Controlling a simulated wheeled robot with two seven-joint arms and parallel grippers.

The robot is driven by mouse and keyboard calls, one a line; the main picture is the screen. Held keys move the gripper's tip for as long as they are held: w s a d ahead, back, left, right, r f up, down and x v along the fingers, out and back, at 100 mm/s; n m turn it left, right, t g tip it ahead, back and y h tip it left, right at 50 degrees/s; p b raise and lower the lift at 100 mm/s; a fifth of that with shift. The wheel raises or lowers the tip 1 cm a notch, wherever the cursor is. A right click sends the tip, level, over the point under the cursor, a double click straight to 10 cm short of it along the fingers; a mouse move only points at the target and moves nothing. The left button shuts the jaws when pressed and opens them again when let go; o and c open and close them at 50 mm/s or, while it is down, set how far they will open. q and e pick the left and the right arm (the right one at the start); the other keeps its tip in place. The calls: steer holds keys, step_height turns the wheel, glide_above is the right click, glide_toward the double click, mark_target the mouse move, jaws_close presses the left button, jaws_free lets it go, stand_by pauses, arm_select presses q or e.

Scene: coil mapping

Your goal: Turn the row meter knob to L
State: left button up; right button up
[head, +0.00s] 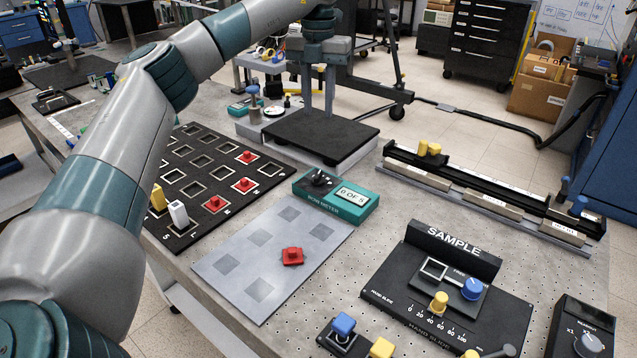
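The row meter (335,207) is a teal box on the perforated table, near the middle of the head view. Its black knob (320,180) sits at the left of its top, beside a white display (352,196) that seems to read "0 OF 5". The knob's pointer and position letters are too small to read. My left arm rises from the lower left and reaches over the black board to the top centre. Its wrist is above and behind the row meter, apart from it. The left fingers cannot be made out. My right gripper is out of view.
A black board (205,160) with red pieces lies left of the meter. A grey plate (225,240) with a red block (291,257) lies in front. A black-based stand (325,138) is behind. The SAMPLE panel (390,290) and a rail (480,185) are to the right.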

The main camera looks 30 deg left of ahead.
mark_target(318, 174)
arm_select(q)
steer(key=shift+f, duration=0.15)
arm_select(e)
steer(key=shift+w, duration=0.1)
arm_select(q)
steer(key=shift+f, duration=0.1)
